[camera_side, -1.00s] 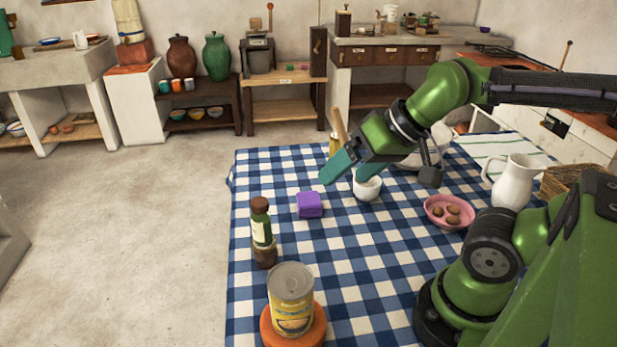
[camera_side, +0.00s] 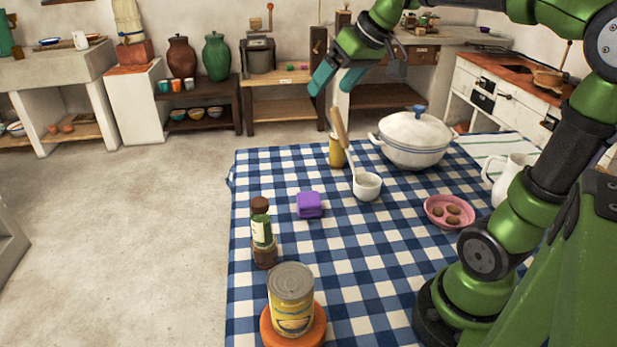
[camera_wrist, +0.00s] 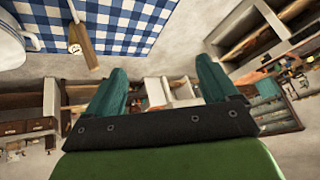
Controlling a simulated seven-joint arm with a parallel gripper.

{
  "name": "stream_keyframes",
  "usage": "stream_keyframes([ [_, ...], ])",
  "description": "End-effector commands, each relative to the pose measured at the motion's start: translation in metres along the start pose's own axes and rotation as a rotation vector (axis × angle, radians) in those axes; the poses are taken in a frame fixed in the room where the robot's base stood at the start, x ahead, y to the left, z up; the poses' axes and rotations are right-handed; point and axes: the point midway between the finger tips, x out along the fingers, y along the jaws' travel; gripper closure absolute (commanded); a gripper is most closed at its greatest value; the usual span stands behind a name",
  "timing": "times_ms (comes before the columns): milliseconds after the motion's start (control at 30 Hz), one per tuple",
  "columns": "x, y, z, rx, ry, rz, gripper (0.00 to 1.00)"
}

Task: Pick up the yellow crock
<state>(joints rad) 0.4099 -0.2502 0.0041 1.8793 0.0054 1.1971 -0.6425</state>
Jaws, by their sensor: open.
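My gripper (camera_side: 332,82) is open and empty. In the side view it appears above the crock and clear of it, with its fingers pointing down and left. In the wrist view my gripper (camera_wrist: 162,66) has its fingers spread over the floor and far furniture. The wooden handle also shows there at upper left (camera_wrist: 84,42); I cannot clearly make out the crock beside it.
A lidded white pot (camera_side: 414,142) stands right of the crock. A purple block (camera_side: 309,205), a bottle (camera_side: 262,232), a yellow can (camera_side: 291,300) on an orange stand (camera_side: 318,328), a pink dish (camera_side: 437,220) and a white pitcher (camera_side: 510,175) are on the table. The cloth's middle is clear.

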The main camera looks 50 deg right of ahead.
Motion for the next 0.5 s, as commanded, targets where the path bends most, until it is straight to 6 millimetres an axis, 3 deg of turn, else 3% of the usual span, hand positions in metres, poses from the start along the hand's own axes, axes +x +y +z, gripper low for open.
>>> stream_keyframes([
  [33,0.008,0.031,-0.018,-0.009,-0.008,0.016,0.13],
  [200,0.022,0.106,-0.052,-0.089,-0.01,0.038,0.13],
  [500,0.035,0.201,-0.066,-0.172,-0.007,0.06,0.13],
])
